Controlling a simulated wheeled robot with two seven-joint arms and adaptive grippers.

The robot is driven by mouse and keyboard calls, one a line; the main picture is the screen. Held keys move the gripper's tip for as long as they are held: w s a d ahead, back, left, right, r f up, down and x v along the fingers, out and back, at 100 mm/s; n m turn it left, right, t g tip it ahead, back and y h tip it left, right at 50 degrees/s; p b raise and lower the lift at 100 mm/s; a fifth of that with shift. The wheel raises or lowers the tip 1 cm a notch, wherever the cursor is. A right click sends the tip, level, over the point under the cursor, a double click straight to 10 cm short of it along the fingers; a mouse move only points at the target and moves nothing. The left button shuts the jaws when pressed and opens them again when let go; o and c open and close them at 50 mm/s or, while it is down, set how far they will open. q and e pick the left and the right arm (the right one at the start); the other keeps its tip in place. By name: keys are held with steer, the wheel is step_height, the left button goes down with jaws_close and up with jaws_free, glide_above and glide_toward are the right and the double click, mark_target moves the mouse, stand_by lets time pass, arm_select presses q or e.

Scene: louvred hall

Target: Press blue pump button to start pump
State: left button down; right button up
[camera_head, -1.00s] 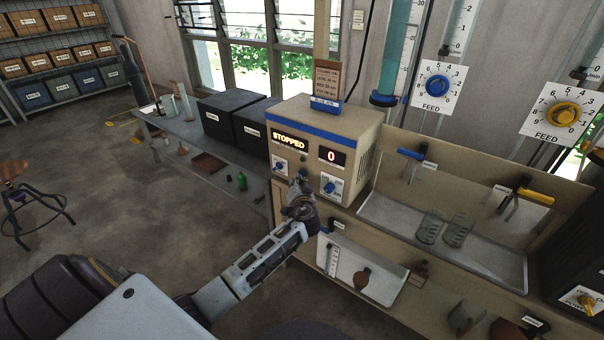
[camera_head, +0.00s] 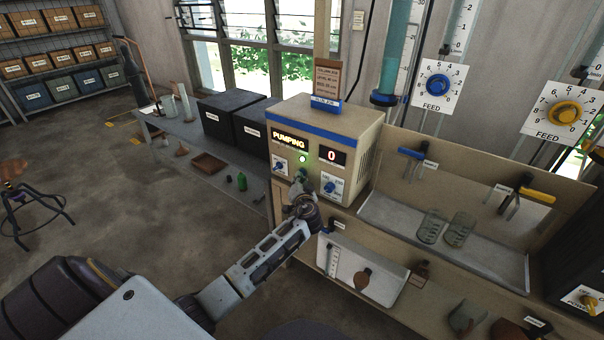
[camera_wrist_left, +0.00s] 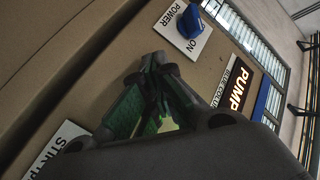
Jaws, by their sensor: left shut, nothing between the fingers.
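The beige pump box (camera_head: 362,137) with a blue trim band stands on the bench in the head view. Its display (camera_head: 290,141) reads PUMPING, and a green lamp (camera_head: 303,158) is lit below it. A red counter (camera_head: 332,156) shows 0. My left gripper (camera_head: 301,178) is shut and empty, close to the front panel between the two blue knobs. The pump button is not visible; the gripper covers that part of the panel. In the left wrist view the closed fingers (camera_wrist_left: 155,85) reach toward the panel, with the power knob (camera_wrist_left: 190,21) above. My right gripper is not in view.
A metal tray (camera_head: 385,215) with two glass beakers (camera_head: 445,229) lies right of the box. Blue (camera_head: 437,86) and yellow (camera_head: 565,113) feed dials are on the wall. Black boxes (camera_head: 222,116) stand left on a side bench. Open floor lies at left.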

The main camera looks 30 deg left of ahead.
arm_select(q)
steer(key=shift+s, duration=0.4)
stand_by(0.5)
steer(key=shift+s+a+p, duration=0.15)
steer(key=shift+s+p, duration=0.15)
steer(key=shift+s, duration=1.2)
steer(key=shift+s+a+p, duration=0.1)
steer(key=shift+s+p, duration=0.2)
steer(key=shift+s, duration=1.15)
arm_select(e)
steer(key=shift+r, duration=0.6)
arm_select(q)
steer(key=shift+f, duration=0.1)
